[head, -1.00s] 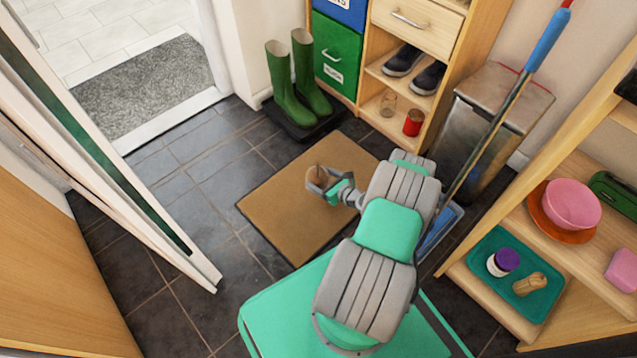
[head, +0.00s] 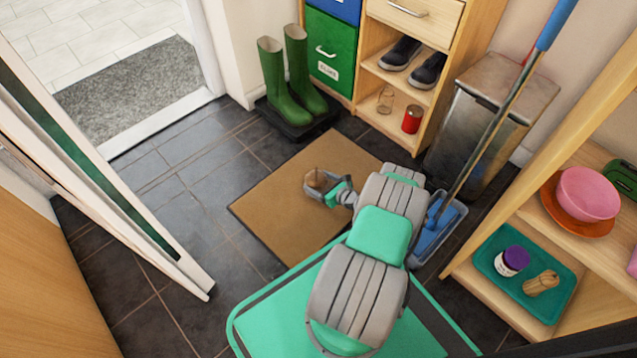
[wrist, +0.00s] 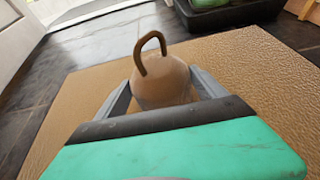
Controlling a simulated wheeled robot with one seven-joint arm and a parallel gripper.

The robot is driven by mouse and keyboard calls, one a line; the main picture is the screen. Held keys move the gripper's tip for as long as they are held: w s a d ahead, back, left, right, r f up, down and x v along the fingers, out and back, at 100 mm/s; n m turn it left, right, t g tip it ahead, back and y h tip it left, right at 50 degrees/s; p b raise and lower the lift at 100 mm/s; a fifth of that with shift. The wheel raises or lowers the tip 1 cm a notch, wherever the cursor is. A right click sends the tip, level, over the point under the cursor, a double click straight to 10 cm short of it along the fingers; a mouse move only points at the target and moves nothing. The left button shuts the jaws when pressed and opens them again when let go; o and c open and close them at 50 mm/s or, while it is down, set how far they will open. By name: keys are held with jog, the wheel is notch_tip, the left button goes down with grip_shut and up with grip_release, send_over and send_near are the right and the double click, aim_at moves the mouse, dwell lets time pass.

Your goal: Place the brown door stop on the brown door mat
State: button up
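The brown door stop (wrist: 162,80) is a rounded dome with a dark loop handle on top. It sits between the two fingers of my gripper (head: 318,184), which look closed against its sides. In the head view the door stop (head: 316,179) is over the brown door mat (head: 275,210), near its middle. The mat also fills much of the wrist view (wrist: 255,75). I cannot tell whether the stop's base touches the mat, as my gripper hides it. My arm covers the mat's right front part.
Green boots (head: 285,85) stand on a dark tray behind the mat. A wooden cabinet (head: 440,75), metal bin (head: 490,110) and blue dustpan (head: 437,230) are to the right. Right shelves hold a teal tray (head: 500,275). Dark floor left of the mat is clear to the door (head: 110,200).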

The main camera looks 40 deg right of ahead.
jog(key=o, duration=0.4)
jog(key=shift+c, duration=0.2)
